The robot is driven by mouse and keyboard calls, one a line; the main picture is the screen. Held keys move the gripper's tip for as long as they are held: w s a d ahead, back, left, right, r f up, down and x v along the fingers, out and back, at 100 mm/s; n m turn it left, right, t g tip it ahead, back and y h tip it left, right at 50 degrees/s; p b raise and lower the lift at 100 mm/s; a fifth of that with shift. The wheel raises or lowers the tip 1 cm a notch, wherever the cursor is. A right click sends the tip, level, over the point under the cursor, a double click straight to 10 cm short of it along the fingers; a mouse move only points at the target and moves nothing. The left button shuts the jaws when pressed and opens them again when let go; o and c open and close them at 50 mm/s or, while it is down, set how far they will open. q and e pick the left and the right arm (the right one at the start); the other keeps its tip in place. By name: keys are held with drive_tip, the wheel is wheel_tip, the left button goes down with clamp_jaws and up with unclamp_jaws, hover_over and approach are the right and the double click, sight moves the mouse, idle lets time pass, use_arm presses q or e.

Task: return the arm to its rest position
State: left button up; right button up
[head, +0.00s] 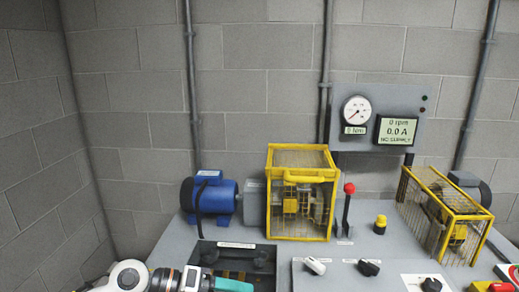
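My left arm comes in at the bottom left edge, with a white joint and a black-and-white end. My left gripper (206,283) is at the bottom edge, in front of a dark open tray (262,282). A teal piece (232,285) shows at its tip; I cannot tell whether it is held or just lies there. The fingers are cut off by the frame, so their opening does not show. My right arm and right gripper are not in view.
A blue motor (215,196), a yellow guard cage (300,195) and a tilted yellow cage (440,215) stand on the grey bench. A red-knobbed lever (348,205), a yellow button (380,224) and switches (315,265) are near the middle. A gauge panel (380,110) stands behind.

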use_arm(q)
wheel_tip(320, 180, up, 6)
drive_tip(key=d+n+t+h, duration=0.3)
drive_tip(key=n+t+h, duration=0.2)
drive_tip(key=w+a+r+n+t+y, duration=0.15)
drive_tip(key=a+n+t+y, duration=0.3)
drive_tip(key=n+t, duration=0.6)
drive_tip(key=s+a+f+n+g+y, duration=0.1)
drive_tip(key=s+a+f+n+y, duration=0.1)
drive_tip(key=a+f+n+y, duration=0.6)
drive_tip(key=s+a+f+n+g+y, duration=0.2)
drive_tip(key=s+a+f+n+y, duration=0.15)
drive_tip(key=f+n+y, duration=0.45)
drive_tip(key=s+a+f+n+g+h, duration=0.1)
drive_tip(key=s+f+n+g, duration=0.1)
drive_tip(key=s+f+g, duration=0.6)
drive_tip(key=s+a+f+n+g+h, duration=0.1)
drive_tip(key=s+f+n+g, duration=0.2)
drive_tip(key=s, duration=0.9)
wheel_tip(320, 180, down, 24)
drive_tip(key=g, duration=0.1)
drive_tip(key=s+a+f+g, duration=0.1)
drive_tip(key=s+a+f, duration=0.1)
drive_tip(key=s+f, duration=1.5)
drive_tip(key=shift+a+f, duration=0.3)
drive_tip(key=shift+f, duration=0.45)
